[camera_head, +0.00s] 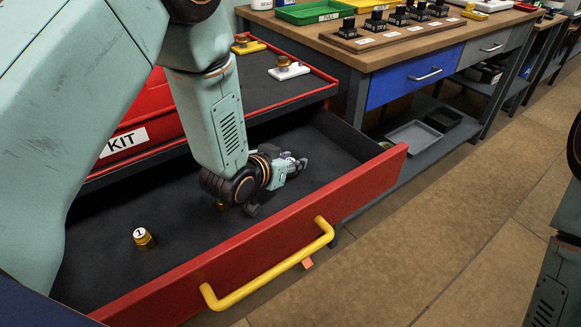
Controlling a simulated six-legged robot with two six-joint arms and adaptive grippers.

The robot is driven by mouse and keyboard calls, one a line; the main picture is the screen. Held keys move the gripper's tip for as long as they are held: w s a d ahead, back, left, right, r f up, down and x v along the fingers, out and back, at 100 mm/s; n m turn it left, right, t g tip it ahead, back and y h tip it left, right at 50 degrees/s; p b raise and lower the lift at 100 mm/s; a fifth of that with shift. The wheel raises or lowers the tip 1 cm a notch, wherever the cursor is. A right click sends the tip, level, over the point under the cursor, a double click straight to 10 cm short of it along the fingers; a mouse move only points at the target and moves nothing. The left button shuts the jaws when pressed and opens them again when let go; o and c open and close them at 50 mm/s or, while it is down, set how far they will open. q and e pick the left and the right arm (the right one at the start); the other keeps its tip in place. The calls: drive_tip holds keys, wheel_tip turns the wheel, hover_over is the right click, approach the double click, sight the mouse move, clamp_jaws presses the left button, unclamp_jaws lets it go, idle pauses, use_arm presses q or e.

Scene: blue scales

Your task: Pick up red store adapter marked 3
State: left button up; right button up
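The open red drawer (365,178) has a dark floor and a yellow handle (268,266). A brass adapter with a white top marked 1 (143,238) stands upright in its left part. Part of another brass piece (222,207) shows below my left wrist; its marking is hidden. My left gripper (294,167) is low inside the drawer, pointing right. A small white spot with dark marks (289,157) shows at its fingers; I cannot read a 3 there or tell whether it is an adapter being gripped. The finger gap is hidden. My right gripper is out of view.
The cabinet top (262,92) behind the drawer carries two brass-knobbed pieces on yellow (247,44) and white (288,68) bases. A red KIT box (128,140) stands at left. A workbench (400,52) with black blocks is behind. Floor at right is clear.

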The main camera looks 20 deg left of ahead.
use_arm(q)
clamp_jaws()
